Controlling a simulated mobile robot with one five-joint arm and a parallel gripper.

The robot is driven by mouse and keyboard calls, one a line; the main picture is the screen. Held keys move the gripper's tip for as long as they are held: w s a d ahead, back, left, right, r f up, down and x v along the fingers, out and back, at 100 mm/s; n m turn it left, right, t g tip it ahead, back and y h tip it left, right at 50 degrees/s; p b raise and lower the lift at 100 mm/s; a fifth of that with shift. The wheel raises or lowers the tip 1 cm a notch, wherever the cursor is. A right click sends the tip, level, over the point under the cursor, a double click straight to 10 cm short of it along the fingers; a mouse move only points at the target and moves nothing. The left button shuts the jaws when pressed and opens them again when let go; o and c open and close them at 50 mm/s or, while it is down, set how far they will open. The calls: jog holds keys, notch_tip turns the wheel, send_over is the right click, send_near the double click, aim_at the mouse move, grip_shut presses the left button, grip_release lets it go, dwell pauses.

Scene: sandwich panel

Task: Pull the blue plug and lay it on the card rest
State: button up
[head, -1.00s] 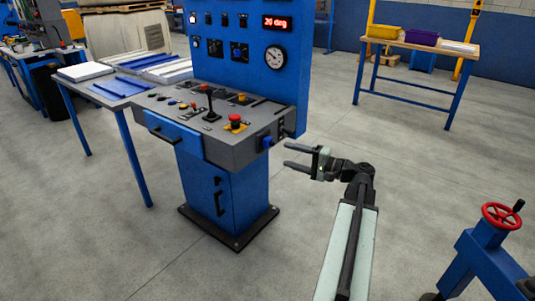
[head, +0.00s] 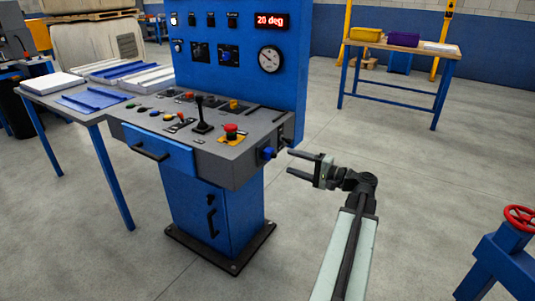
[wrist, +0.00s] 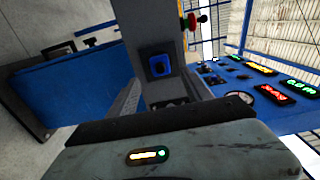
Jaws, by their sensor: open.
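The blue plug (head: 268,153) sits in the right side face of the grey control console (head: 225,165), near its front corner. In the wrist view the blue plug (wrist: 158,66) shows upper centre, seated in a dark surround on the grey side face. My gripper (head: 290,162) is open and empty, just right of the plug in the head view. Its two fingers point left toward the console side, apart from the plug. I cannot pick out the card rest with certainty.
A red mushroom button (head: 231,131) and a black lever (head: 201,115) stand up from the console top. A side table (head: 85,108) with panels adjoins at left. A blue stand with a red handwheel (head: 521,218) is at lower right.

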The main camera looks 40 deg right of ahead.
jog(key=shift+x, duration=4.35)
jog(key=shift+d, duration=0.1)
grip_shut()
jog(key=shift+v, duration=2.95)
notch_tip(320, 180, up, 38)
jog(key=p, duration=3.8)
send_over(273, 155)
jog(key=d+v, duration=0.1)
jog(key=v, duration=0.5)
jog(key=shift+w+a+f, duration=0.1)
jog(key=shift+w+a, duration=0.15)
jog(key=shift+w, duration=0.05)
